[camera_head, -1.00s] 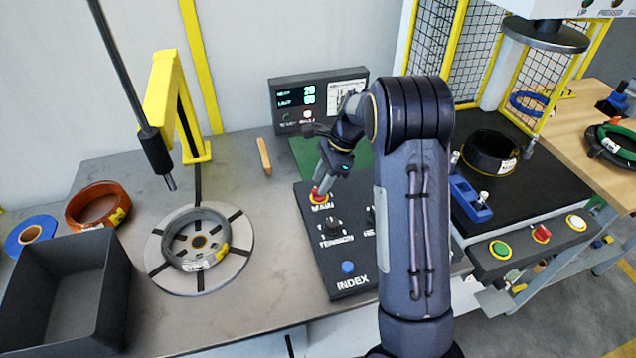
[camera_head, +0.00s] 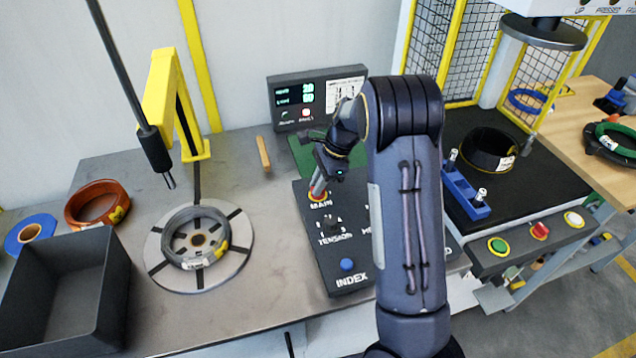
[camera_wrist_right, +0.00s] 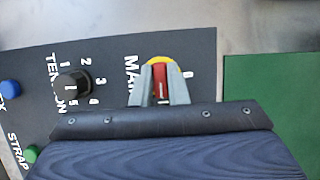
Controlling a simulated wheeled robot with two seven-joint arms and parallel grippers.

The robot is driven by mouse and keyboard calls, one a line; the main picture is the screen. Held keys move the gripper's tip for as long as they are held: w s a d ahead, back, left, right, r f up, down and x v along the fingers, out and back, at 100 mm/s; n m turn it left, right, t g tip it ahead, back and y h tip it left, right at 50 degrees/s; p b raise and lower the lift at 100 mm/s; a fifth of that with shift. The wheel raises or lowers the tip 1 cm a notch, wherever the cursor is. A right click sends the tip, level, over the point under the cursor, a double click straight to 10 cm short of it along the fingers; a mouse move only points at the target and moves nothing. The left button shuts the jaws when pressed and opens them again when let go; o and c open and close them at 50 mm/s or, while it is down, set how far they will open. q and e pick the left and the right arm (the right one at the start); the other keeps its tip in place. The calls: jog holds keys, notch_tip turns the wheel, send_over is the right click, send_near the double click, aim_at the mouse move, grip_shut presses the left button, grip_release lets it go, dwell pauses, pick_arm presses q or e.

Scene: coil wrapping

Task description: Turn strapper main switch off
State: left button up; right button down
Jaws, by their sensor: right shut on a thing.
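The strapper control panel (camera_head: 312,243) is a dark slab with white labels on the bench. Its main switch, a red knob on a yellow disc above the word MAIN, sits at the panel's upper left in the head view. In the right wrist view the red knob (camera_wrist_right: 160,82) lies between the two grey fingers. My right gripper (camera_head: 318,188) is shut on this knob; it also shows in the right wrist view (camera_wrist_right: 161,88). The fingers hide part of the yellow disc and of its markings. My left gripper is not in view.
A black tension knob (camera_wrist_right: 72,84) sits beside the main switch. A blue button (camera_head: 347,265) is at the panel's front. A display box (camera_head: 290,100) stands behind. A turntable with a grey coil (camera_head: 180,262) and a dark bin (camera_head: 65,290) are to the left.

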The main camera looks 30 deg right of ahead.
jog(key=n, duration=0.2)
jog(key=n+g+p, duration=0.1)
jog(key=n, duration=0.1)
jog(key=shift+d+r+g, duration=0.1)
jog(key=shift+g, duration=0.2)
jog(key=n, duration=0.2)
jog(key=n+g+p, duration=0.1)
jog(key=n, duration=0.1)
jog(key=shift+n+g+h, duration=0.3)
jog(key=n+g+h+p, duration=0.1)
jog(key=n, duration=0.3)
jog(key=n+h, duration=0.1)
jog(key=n, duration=0.1)
jog(key=n+g, duration=0.1)
jog(key=n, duration=0.2)
jog(key=shift+h, duration=0.4)
jog(key=shift+n, duration=0.3)
jog(key=c, duration=1.4)
grip_release()
jog(key=shift+c, duration=0.2)
